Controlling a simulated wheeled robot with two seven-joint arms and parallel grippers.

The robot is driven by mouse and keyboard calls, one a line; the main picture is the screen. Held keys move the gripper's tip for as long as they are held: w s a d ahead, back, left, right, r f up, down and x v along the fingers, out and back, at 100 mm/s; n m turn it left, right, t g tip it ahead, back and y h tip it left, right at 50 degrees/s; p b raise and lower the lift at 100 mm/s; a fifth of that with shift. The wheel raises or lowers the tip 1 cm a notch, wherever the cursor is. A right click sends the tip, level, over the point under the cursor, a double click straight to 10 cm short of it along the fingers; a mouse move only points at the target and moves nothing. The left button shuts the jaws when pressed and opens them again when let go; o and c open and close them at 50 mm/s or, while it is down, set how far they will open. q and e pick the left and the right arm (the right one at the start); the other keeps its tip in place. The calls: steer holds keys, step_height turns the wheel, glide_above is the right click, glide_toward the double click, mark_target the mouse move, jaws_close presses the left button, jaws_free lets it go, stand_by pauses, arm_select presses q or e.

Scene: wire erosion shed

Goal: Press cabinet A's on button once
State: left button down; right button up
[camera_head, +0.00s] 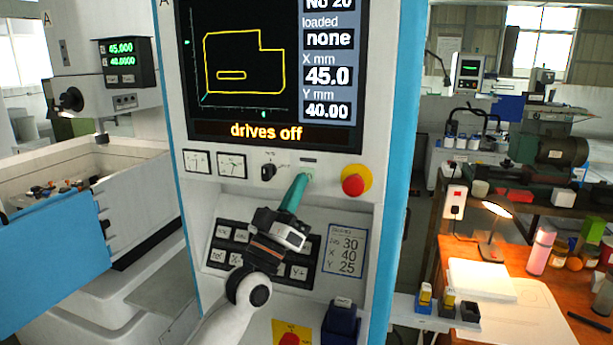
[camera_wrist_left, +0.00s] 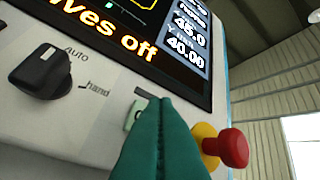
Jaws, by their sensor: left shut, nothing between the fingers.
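Cabinet A (camera_head: 385,200) stands in front of me, with a screen (camera_head: 245,60) that reads "drives off". The pale green on button (camera_head: 308,177) is below the screen, between a black rotary switch (camera_head: 268,171) and a red emergency stop (camera_head: 353,183) on a yellow ring. My left gripper (camera_head: 301,180) is shut and empty, its green fingertips at the button. In the left wrist view, the fingers (camera_wrist_left: 166,105) cover most of the button (camera_wrist_left: 131,115), leaving its left edge showing. I cannot tell whether they touch it. My right gripper is not in view.
The emergency stop (camera_wrist_left: 232,147) is close to the right of the fingers in the wrist view. A keypad (camera_head: 228,233) and a printed card (camera_head: 343,251) are below. An orange bench (camera_head: 450,250) with a lamp stands at the right.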

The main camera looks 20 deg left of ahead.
arm_select(q)
steer(key=shift+w, duration=0.2)
steer(key=shift+w, duration=0.25)
steer(key=shift+w+b, duration=0.35)
steer(key=shift+b, duration=0.1)
stand_by(0.5)
steer(key=shift+s, duration=0.1)
steer(key=shift+s+p, duration=0.45)
steer(key=shift+s, duration=0.3)
steer(key=s+p, duration=0.2)
steer(key=s, duration=0.3)
steer(key=shift+a, duration=0.1)
